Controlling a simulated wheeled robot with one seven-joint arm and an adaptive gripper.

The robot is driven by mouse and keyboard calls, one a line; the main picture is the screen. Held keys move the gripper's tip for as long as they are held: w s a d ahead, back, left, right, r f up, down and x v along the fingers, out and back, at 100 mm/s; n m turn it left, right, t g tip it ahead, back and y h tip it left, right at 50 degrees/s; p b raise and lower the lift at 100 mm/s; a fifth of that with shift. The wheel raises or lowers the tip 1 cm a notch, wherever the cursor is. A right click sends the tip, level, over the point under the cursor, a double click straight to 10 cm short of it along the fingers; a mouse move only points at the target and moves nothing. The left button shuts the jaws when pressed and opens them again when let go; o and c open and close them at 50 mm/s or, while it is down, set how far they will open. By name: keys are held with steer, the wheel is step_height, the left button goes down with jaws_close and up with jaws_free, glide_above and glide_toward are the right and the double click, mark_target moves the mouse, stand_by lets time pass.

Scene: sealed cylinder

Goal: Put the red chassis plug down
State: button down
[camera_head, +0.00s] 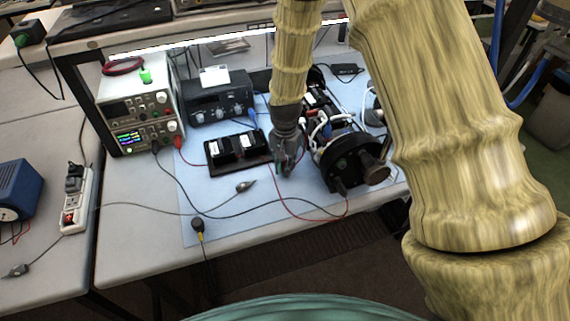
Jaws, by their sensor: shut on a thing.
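My gripper (287,168) is at the lower end of my arm, above the light blue mat (222,218), just left of the black cylinder chassis (345,160). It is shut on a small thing. The red chassis plug is too small and too covered by the fingers to make out clearly. A thin red lead (283,207) runs from beside the fingertips, curving right over the mat. I cannot tell whether the fingertips or the plug touch the mat.
A battery tray (237,150) stands just left of my gripper. Power supplies (138,108) stand behind it at the left. Grey clip leads (245,186) cross the mat. The front of the mat is mostly bare. A power strip (76,200) lies far left.

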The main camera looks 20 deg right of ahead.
mark_target(285, 162)
steer(key=shift+f, duration=0.4)
steer(key=c, duration=1.4)
jaws_free()
steer(key=shift+r, duration=0.15)
steer(key=shift+r, duration=0.65)
steer(key=shift+r+b, duration=1.9)
steer(key=shift+r, duration=3.95)
